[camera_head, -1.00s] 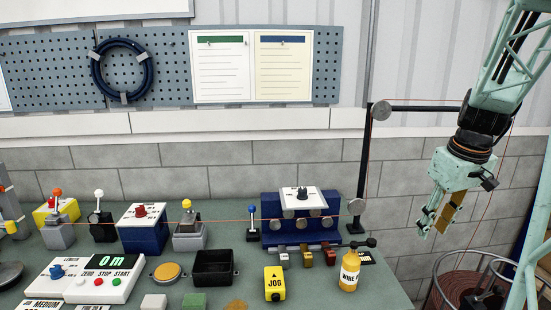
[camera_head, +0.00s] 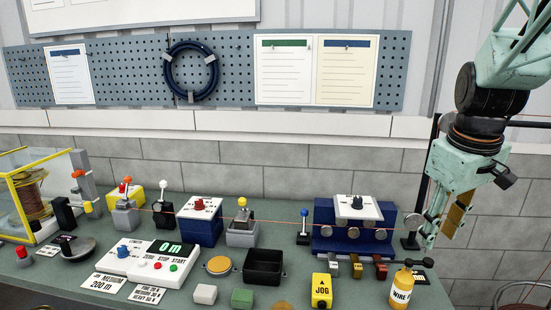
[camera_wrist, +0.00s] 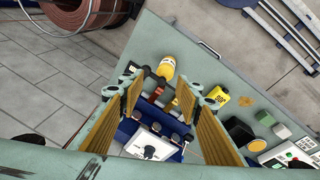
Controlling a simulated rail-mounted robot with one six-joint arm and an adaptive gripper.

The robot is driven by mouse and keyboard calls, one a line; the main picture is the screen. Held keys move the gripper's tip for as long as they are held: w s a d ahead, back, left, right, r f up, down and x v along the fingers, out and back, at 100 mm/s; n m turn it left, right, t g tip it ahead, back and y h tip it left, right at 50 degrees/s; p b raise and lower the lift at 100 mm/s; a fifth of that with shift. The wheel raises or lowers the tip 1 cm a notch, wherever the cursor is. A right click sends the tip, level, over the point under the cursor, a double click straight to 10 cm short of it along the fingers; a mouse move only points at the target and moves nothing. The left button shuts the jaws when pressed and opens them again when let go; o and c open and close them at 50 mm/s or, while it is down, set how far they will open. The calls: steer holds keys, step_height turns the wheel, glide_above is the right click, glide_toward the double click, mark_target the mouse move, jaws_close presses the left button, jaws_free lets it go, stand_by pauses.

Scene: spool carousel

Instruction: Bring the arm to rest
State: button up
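My gripper (camera_head: 440,228) hangs at the right, fingers pointing down, in front of the grey block wall in the head view. It is above the right end of the bench, near the yellow wire bottle (camera_head: 401,289). In the wrist view my gripper (camera_wrist: 162,88) has its two tan-padded fingers spread well apart. Nothing is held between them; the blue roller block (camera_wrist: 155,138) and the bottle (camera_wrist: 166,68) show below and beyond. My pale green arm comes down from the top right.
A red wire runs above the bench. A spool stands in a yellow frame (camera_head: 14,182) at left.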

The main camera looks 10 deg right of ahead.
steer(key=s+a+r+t+b, duration=0.1)
steer(key=s+a+r, duration=0.1)
steer(key=s+a, duration=0.5)
steer(key=s+a+r+b, duration=0.15)
steer(key=s+a, duration=0.25)
steer(key=a, duration=0.7)
steer(key=s+a+f+m+y+b, duration=0.1)
steer(key=s+a+f, duration=0.1)
steer(key=s+a, duration=0.4)
steer(key=shift+s+a+m+t, duration=0.15)
steer(key=shift+s+m+t, duration=0.25)
steer(key=shift+s, duration=1.7)
steer(key=shift+r, duration=0.1)
